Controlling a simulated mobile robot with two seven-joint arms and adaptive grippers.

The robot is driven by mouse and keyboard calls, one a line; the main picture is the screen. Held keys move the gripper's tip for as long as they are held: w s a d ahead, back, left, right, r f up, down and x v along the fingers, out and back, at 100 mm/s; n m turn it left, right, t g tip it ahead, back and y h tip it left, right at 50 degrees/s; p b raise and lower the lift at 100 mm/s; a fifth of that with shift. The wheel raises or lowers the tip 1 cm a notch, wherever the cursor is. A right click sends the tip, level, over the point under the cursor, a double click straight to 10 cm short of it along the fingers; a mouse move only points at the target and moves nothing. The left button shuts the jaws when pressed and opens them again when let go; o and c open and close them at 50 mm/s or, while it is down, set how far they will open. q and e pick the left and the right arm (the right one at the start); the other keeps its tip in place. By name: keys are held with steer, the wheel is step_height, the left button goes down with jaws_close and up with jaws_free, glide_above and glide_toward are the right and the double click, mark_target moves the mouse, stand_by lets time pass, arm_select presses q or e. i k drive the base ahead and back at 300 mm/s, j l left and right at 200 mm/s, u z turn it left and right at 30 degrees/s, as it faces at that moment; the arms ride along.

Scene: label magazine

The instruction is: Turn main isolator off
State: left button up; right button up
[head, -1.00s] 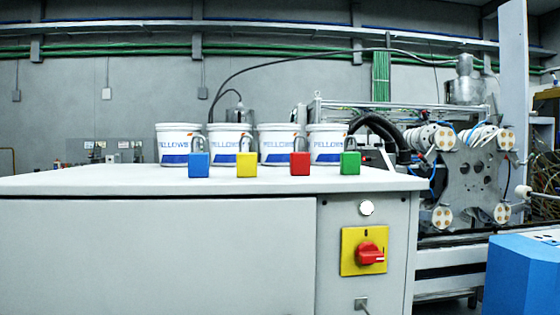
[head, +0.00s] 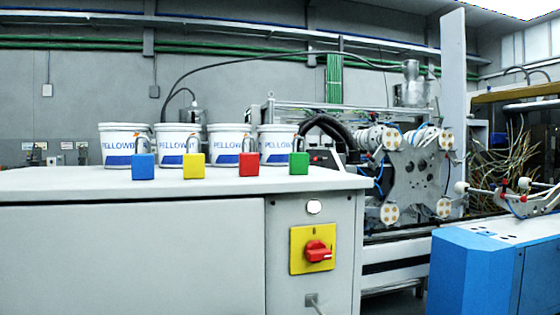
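The main isolator is a red rotary handle (head: 318,251) on a yellow square plate (head: 299,262). It is on the front of the grey cabinet (head: 347,270), near its right end. The handle lies roughly level, with a pale mark at its right end. A round white lamp or button (head: 314,207) is above the plate. A small grey bracket (head: 313,300) is below it. Neither of my grippers shows in the head view.
On the cabinet top stand blue (head: 144,167), yellow (head: 194,167), red (head: 249,164) and green (head: 299,166) padlocks, with several white tubs (head: 123,135) behind. A blue machine housing (head: 470,270) stands at the right. Machinery (head: 415,170) is behind.

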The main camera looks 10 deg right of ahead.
mark_target(316, 251)
steer(key=l+u, duration=0.1)
steer(key=u, duration=0.2)
steer(key=l+u, duration=0.1)
steer(key=u, duration=0.15)
steer(key=k+l+u, duration=0.25)
steer(key=l, duration=0.25)
steer(key=k+l+u, duration=0.4)
steer(key=k+l, duration=1)
steer(key=l, duration=0.15)
